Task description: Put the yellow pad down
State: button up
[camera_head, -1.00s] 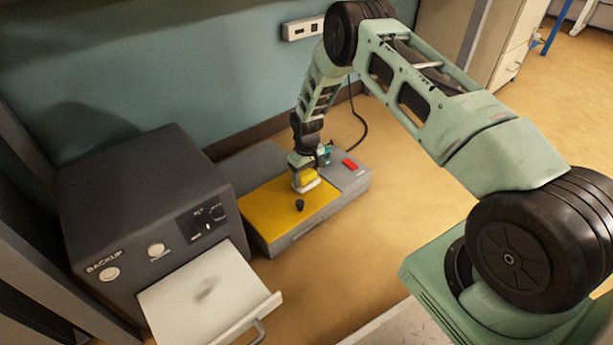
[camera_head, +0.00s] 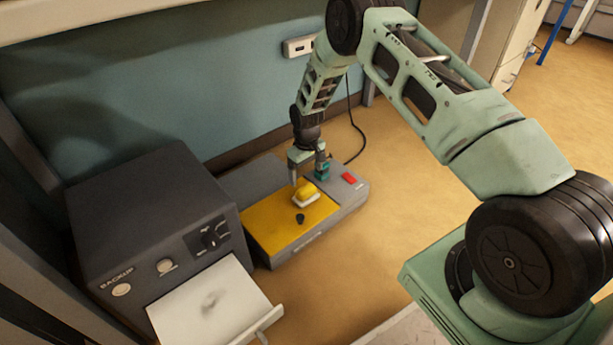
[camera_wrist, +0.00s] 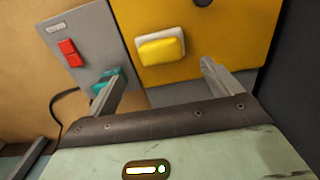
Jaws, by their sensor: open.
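The yellow pad (camera_head: 306,193), a small yellow block on a white base, rests on the yellow plate (camera_head: 270,220) of a low grey device. It also shows whole in the wrist view (camera_wrist: 162,48), lying flat with a bright highlight. My gripper (camera_head: 308,182) is just above and behind the pad. In the wrist view my gripper (camera_wrist: 163,70) has its two fingers spread wide, one to each side of the pad, with nothing between them gripped. In the head view one finger stands beside the pad's left side.
A teal part (camera_wrist: 105,80) on the device's grey section is close to my left finger. A red switch (camera_head: 348,177) and a black knob (camera_head: 300,218) stand on the device. A dark backup box (camera_head: 150,215) with an open white drawer (camera_head: 210,305) is at left.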

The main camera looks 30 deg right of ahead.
jog(key=shift+r+p, duration=0.65)
jog(key=shift+r, duration=1.15)
